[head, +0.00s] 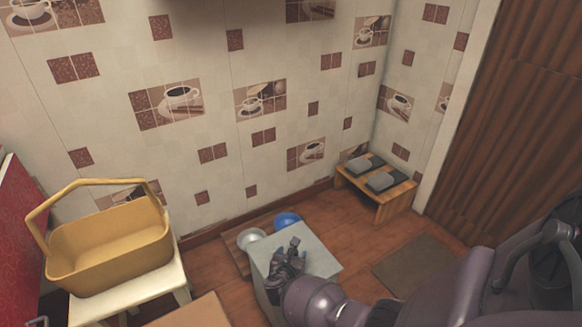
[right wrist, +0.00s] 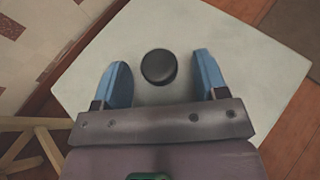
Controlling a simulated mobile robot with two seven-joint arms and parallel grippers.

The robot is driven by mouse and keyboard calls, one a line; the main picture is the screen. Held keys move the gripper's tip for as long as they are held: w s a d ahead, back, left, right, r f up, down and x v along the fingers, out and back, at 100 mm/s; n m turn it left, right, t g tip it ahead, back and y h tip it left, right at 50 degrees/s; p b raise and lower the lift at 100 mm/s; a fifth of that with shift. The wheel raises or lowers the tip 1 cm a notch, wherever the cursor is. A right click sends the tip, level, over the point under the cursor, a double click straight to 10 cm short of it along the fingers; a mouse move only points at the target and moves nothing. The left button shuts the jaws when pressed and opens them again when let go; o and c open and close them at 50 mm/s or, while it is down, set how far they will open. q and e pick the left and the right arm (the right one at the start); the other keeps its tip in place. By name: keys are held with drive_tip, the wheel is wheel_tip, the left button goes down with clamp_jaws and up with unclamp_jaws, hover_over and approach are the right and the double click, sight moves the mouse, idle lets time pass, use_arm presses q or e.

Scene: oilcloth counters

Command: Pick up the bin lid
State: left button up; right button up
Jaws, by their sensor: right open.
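The bin lid (head: 318,262) is a pale grey square panel on top of a box-shaped bin in the middle of the floor. In the right wrist view the lid (right wrist: 230,30) fills most of the picture, with a round black knob (right wrist: 158,67) on it. My right gripper (head: 291,250) is over the lid. Its two blue fingers (right wrist: 161,72) are open, one on each side of the knob, with gaps visible on both sides. I cannot tell how far above the lid the fingertips are. In the head view the gripper hides the knob. My left gripper is not in view.
A silver bowl (head: 251,238) and a blue ball-like thing (head: 287,220) sit behind the bin by the wall. A yellow basket (head: 110,252) stands on a white stool (head: 150,287) at left. A low wooden bench (head: 398,193) holds grey slippers. A brown mat (head: 417,265) lies at right.

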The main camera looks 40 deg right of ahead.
drive_tip(key=shift+r, duration=0.1)
drive_tip(key=c, duration=1.1)
